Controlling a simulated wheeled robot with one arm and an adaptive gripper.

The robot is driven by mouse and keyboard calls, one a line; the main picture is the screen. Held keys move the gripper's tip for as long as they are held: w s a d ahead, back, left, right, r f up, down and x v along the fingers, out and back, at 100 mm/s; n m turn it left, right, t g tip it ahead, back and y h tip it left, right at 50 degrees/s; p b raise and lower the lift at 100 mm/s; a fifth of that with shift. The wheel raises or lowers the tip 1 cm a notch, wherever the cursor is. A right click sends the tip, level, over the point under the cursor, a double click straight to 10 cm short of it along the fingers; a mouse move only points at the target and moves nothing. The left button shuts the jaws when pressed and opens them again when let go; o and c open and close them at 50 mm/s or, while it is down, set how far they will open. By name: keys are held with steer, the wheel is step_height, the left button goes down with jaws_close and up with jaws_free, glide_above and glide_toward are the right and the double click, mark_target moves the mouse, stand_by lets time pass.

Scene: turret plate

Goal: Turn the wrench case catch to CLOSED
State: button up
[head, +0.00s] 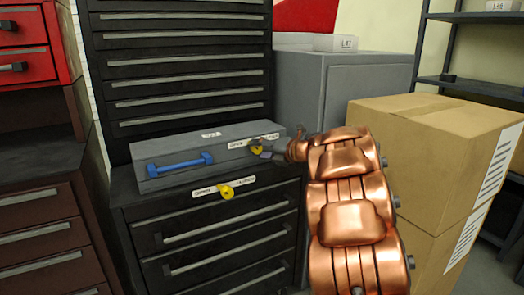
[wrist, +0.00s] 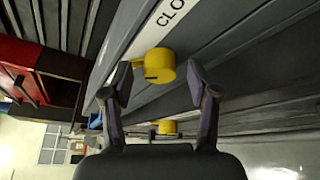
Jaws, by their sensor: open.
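The grey wrench case (head: 165,183) lies on the black drawer cabinet, with a blue handle (head: 180,163) on its front. Its yellow catch (head: 257,150) sits by a white label strip at the case's right end. My gripper (head: 268,152) is at this catch. In the wrist view the catch (wrist: 155,66) shows between the open fingertips of my gripper (wrist: 160,76), with a gap on the right finger's side; contact with the left is unclear. The label beside it reads "CLO", the rest cut off. Which way the catch points I cannot tell.
A second yellow catch (head: 227,191) with its own label is on the cabinet's (head: 150,215) top front edge, below the case. Cardboard boxes (head: 435,130) stand right of my arm. A grey cabinet (head: 340,80) is behind, and a red tool chest (head: 28,50) is at left.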

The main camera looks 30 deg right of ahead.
jaws_close()
stand_by(0.4)
steer(key=shift+m, duration=0.3)
steer(key=m+t+y+p, duration=0.1)
steer(key=m+p, duration=0.1)
steer(key=m, duration=0.1)
steer(key=shift+d, duration=0.15)
steer(key=m, duration=0.1)
steer(key=m+t+p, duration=0.1)
steer(key=m+p, duration=0.1)
steer(key=m, duration=0.1)
steer(key=shift+f+t+y, duration=0.3)
steer(key=shift+t+y, duration=0.1)
steer(key=m+t+p, duration=0.1)
steer(key=m+t, duration=0.1)
steer(key=m, duration=0.3)
steer(key=shift+f, duration=0.15)
steer(key=shift+a+m+t+h+p, duration=0.1)
steer(key=shift+m+t+h+p, duration=0.4)
steer(key=shift+m, duration=0.9)
steer(key=shift+a+m+t+h+p, duration=0.1)
steer(key=shift+m+t+h+p, duration=0.4)
steer(key=shift+m, duration=0.9)
